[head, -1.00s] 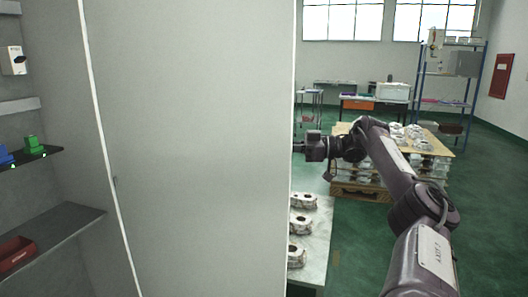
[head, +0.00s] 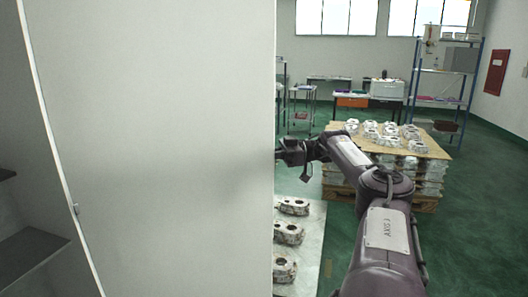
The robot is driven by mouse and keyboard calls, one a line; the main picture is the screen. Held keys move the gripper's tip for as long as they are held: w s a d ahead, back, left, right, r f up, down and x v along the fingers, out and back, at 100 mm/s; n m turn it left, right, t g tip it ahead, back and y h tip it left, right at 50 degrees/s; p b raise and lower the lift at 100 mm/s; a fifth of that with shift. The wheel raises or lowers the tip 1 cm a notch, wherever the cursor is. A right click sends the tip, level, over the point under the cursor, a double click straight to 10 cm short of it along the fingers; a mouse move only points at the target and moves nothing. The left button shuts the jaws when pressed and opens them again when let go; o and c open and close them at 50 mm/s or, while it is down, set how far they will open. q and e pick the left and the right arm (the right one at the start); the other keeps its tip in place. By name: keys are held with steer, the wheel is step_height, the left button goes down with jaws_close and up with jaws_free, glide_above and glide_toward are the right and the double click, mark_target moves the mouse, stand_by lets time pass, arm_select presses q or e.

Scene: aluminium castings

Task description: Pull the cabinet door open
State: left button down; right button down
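The cabinet door (head: 160,150) is a large plain light-grey panel that fills the left and middle of the head view. It stands swung out from the cabinet, whose interior (head: 15,130) shows at the far left. My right arm comes in from the lower right, and my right gripper (head: 280,152) is at the door's right edge, pointing left. Its fingertips are hidden at or behind that edge, so I cannot tell whether they grip anything. No handle shows on the visible face. My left gripper is out of view.
Dark cabinet shelves (head: 32,258) show at the lower left. A pale table (head: 308,240) with castings is just right of the door. Beyond my arm is a pallet stack (head: 435,152) of castings. A blue-framed rack (head: 472,90) stands farther back. Green floor is clear at the right.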

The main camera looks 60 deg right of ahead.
steer(key=shift+w+d+f, duration=0.1)
steer(key=shift+f, duration=0.05)
steer(key=c, duration=1.8)
jaws_free()
steer(key=shift+c, duration=0.2)
steer(key=shift+o, duration=0.4)
steer(key=shift+w, duration=0.1)
